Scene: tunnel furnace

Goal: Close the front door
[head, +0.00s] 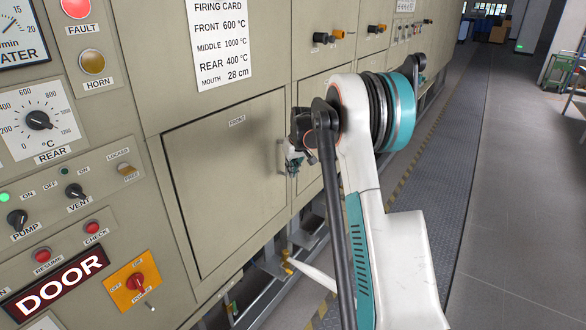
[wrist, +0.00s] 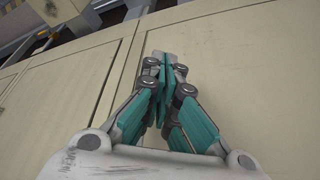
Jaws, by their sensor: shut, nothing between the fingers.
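The front door (head: 225,185) is a flat beige panel labelled FRONT on the furnace wall. It looks flush or nearly flush with the wall; a dark line runs along its left and top edges, and I cannot tell if a small gap is left. Its upright handle (head: 281,156) is at the right edge. My gripper (head: 293,163) is beside the handle, partly hidden behind my wrist. In the wrist view my gripper (wrist: 161,65) is shut and empty, its fingers together in front of beige panels. Whether the fingertips touch a panel cannot be told.
Another beige panel (head: 310,130) adjoins on the right, partly behind my arm. The control panel with knobs, a DOOR sign (head: 58,284) and an orange power switch (head: 135,283) is at left. Grey floor (head: 510,230) on the right is clear.

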